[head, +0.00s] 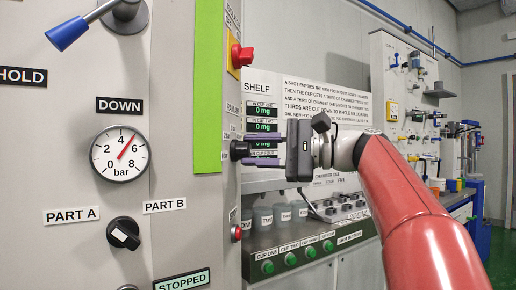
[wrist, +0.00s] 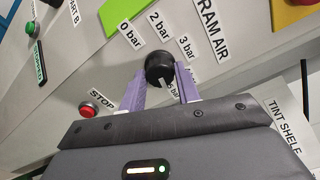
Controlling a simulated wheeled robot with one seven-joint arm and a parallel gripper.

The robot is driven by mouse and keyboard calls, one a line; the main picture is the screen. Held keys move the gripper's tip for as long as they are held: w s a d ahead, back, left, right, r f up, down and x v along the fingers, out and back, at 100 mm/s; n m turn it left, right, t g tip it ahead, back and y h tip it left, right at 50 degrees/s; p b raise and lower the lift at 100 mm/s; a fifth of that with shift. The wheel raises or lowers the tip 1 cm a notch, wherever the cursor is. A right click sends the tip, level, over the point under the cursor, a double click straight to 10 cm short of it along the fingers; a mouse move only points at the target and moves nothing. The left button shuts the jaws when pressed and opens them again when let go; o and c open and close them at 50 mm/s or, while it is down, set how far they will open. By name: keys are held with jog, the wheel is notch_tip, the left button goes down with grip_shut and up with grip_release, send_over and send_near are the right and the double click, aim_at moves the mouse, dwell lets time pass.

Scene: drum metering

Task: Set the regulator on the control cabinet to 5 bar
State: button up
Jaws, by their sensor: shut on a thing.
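The regulator is a black round knob (wrist: 160,68) on the cabinet's face, under a RAM AIR label (wrist: 211,28). Labels beside it read 0 bar (wrist: 131,34), 2 bar (wrist: 160,28) and 3 bar (wrist: 186,47); another bar label (wrist: 173,88) is partly hidden between the fingers. My gripper (wrist: 160,80) is shut on the knob, one purple finger on each side. In the head view my gripper (head: 246,150) reaches the knob (head: 237,150) from the right. A round bar gauge (head: 120,158) has its red needle between 4 and 6. The knob's pointer cannot be made out.
A red button (head: 236,233) sits below the knob, with a STOP label (wrist: 102,99) in the wrist view. A red switch on yellow (head: 240,57) is above. A blue-handled lever (head: 70,32) and black selector (head: 123,233) are at left. A shelf with cups (head: 262,216) stands behind.

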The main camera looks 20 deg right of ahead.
jog(key=shift+f, duration=0.1)
dwell(0.3)
jog(key=o, duration=1)
jog(key=shift+c, duration=0.2)
jog(key=v, duration=0.8)
